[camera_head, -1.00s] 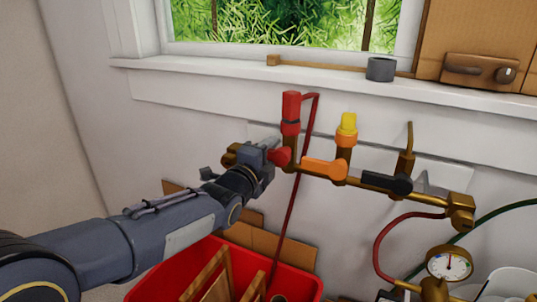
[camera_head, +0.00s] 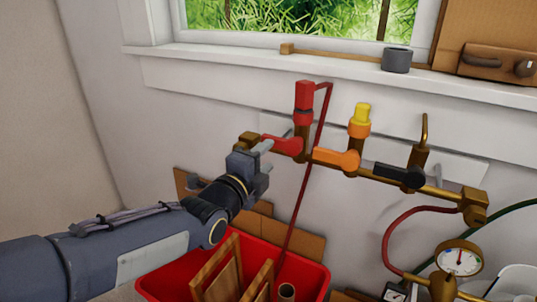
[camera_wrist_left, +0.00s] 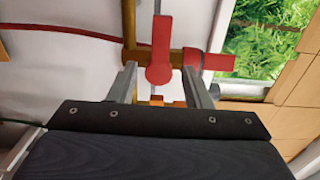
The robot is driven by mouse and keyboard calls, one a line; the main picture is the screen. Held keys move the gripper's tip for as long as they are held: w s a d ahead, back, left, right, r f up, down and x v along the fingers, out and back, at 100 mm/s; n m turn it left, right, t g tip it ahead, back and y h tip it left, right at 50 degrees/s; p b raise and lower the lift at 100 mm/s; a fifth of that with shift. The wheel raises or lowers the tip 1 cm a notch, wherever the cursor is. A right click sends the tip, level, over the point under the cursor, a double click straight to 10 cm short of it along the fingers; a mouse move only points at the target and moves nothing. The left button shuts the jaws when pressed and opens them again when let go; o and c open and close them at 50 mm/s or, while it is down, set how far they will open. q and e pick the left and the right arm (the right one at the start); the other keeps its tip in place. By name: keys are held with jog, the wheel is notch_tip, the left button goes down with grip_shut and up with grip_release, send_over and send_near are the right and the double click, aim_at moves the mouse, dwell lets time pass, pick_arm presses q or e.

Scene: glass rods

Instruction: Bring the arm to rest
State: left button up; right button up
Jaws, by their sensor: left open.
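My left gripper (camera_head: 262,160) is open and empty in the head view, just below and left of the red valve handle (camera_head: 283,145) on the brass manifold (camera_head: 430,189). In the left wrist view the two fingers of the left gripper (camera_wrist_left: 160,82) stand apart, with the red handle (camera_wrist_left: 159,75) showing beyond and between them. I cannot tell from this view how far the handle is from the fingers. My right gripper is in neither view.
An orange handle (camera_head: 335,158) and a black handle (camera_head: 398,175) sit further right on the manifold. A pressure gauge (camera_head: 459,258) is at lower right. A red bin (camera_head: 165,284) with wooden frames stands below the arm.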

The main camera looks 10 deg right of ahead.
pick_arm(q)
jog(key=s+a+f+n+g+y, duration=0.2)
jog(key=s+a+f+n, duration=0.2)
jog(key=a+n, duration=0.4)
jog(key=s+a+f+n+g+y, duration=0.1)
jog(key=s+a+f+n+y, duration=0.25)
jog(key=a, duration=0.75)
jog(key=s+a+f+n+g, duration=0.2)
jog(key=s+f+n, duration=0.1)
jog(key=s+n, duration=0.3)
jog(key=s+a+f+n+g+p, duration=0.1)
jog(key=s+a+f+n+g, duration=0.2)
jog(key=s, duration=0.6)
jog(key=s+a+f+n+g, duration=0.1)
jog(key=s+f+n, duration=0.3)
jog(key=s+n, duration=0.3)
notch_tip(320, 180, up, 24)
jog(key=p, duration=2.2)
jog(key=shift+f+m+y+p, duration=0.25)
jog(key=shift+m+y+p, duration=0.1)
jog(key=shift+m+p, duration=0.1)
